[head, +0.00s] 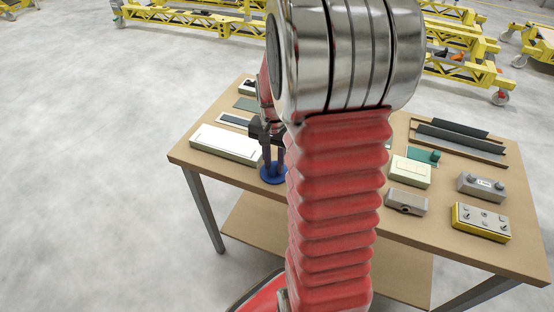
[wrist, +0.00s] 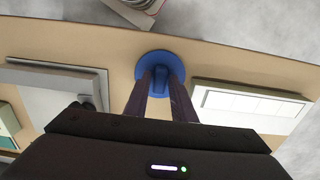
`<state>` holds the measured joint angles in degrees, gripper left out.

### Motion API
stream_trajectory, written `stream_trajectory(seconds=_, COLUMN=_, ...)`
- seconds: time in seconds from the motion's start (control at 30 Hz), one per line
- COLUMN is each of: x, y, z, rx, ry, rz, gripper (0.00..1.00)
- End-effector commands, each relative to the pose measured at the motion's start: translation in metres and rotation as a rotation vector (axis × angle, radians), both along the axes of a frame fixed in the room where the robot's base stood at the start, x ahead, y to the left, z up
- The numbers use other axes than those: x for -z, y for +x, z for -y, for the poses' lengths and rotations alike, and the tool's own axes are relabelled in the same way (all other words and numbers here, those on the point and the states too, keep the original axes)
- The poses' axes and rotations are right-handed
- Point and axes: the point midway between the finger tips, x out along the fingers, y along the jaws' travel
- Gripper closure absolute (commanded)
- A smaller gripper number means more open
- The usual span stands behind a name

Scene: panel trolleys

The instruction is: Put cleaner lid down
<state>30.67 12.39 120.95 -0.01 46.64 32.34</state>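A round blue lid-like piece with a raised grip (head: 273,175) is below my gripper, close to the table's front edge. In the wrist view the blue piece (wrist: 160,57) lies at the ends of my two dark fingers, with its raised grip between them. My gripper (head: 271,160) points down and appears shut on this grip. Whether the blue disc touches the tabletop or hangs just above it, I cannot tell. A long white box (head: 225,145) lies just left of it, and it also shows at the right in the wrist view (wrist: 250,103).
The wooden table (head: 455,248) carries a cream box (head: 410,171), a grey block (head: 406,202), a yellow-based box (head: 481,222) and a green piece (head: 424,155) on the right. My arm hides the table's middle. Yellow trolleys (head: 190,17) stand behind on open floor.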

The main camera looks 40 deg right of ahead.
Motion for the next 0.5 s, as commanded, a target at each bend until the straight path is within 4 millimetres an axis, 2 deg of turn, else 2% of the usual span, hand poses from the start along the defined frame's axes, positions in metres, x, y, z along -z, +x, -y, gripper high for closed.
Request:
stream_trajectory(seconds=0.13, x=-0.0002, y=0.0, z=0.0001, rx=0.0, ry=0.0, rz=0.0, gripper=0.66)
stream_trajectory(seconds=0.5, x=-0.0054, y=0.0001, z=0.0004, rx=0.001, ry=0.0, rz=0.001, gripper=0.66)
